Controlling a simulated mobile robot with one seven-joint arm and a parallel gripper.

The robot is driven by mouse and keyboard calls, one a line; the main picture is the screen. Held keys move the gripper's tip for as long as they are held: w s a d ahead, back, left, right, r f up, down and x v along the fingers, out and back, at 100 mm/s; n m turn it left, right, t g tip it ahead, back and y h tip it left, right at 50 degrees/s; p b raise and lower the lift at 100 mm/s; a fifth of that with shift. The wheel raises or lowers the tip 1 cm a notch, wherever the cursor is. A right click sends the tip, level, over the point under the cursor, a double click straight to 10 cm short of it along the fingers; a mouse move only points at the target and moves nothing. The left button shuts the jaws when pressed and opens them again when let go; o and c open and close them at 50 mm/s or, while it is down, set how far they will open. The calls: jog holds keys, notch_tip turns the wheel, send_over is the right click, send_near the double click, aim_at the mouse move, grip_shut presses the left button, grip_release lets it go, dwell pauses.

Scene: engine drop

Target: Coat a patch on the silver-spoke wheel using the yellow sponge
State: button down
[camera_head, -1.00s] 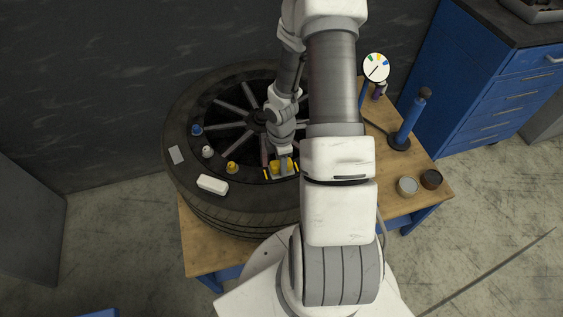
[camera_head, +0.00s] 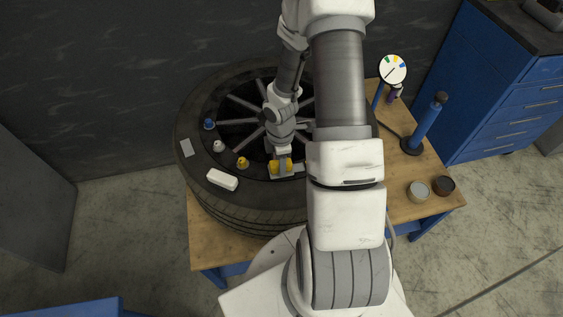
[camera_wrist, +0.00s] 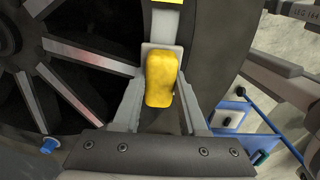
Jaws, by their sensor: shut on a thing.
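The silver-spoke wheel (camera_head: 242,103) lies flat on a wooden bench, a black tyre around its rim; several silver spokes (camera_wrist: 72,97) show in the wrist view. My gripper (camera_head: 282,163) is low over the near side of the wheel. It is shut on the yellow sponge (camera_head: 274,167), which shows on both sides of the fingers. Whether sponge and pad touch is unclear. My arm hides the wheel's right part.
A white block (camera_head: 222,179), a grey card (camera_head: 187,148), and blue (camera_head: 209,124), white (camera_head: 218,146) and yellow (camera_head: 242,162) caps are on the wheel's left side. A dial (camera_head: 393,70), blue pump (camera_head: 428,122) and two small pots (camera_head: 418,191) stand on the bench (camera_head: 215,240) at right.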

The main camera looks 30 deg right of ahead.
jog(key=shift+s+d+r+p, duration=0.1)
jog(key=shift+s+d+p, duration=0.1)
jog(key=shift+d, duration=0.2)
jog(key=shift+s+d+p, duration=0.1)
jog(key=shift+d+p, duration=0.1)
jog(key=shift+d, duration=0.2)
jog(key=shift+s+d, duration=0.2)
jog(key=shift+d, duration=0.7)
jog(key=shift+p, duration=0.4)
jog(key=shift+a, duration=0.15)
jog(key=shift+w+a+b, duration=0.25)
jog(key=shift+a+b, duration=0.05)
jog(key=shift+a, duration=0.5)
jog(key=shift+w+a+b, duration=0.25)
jog(key=shift+a, duration=0.55)
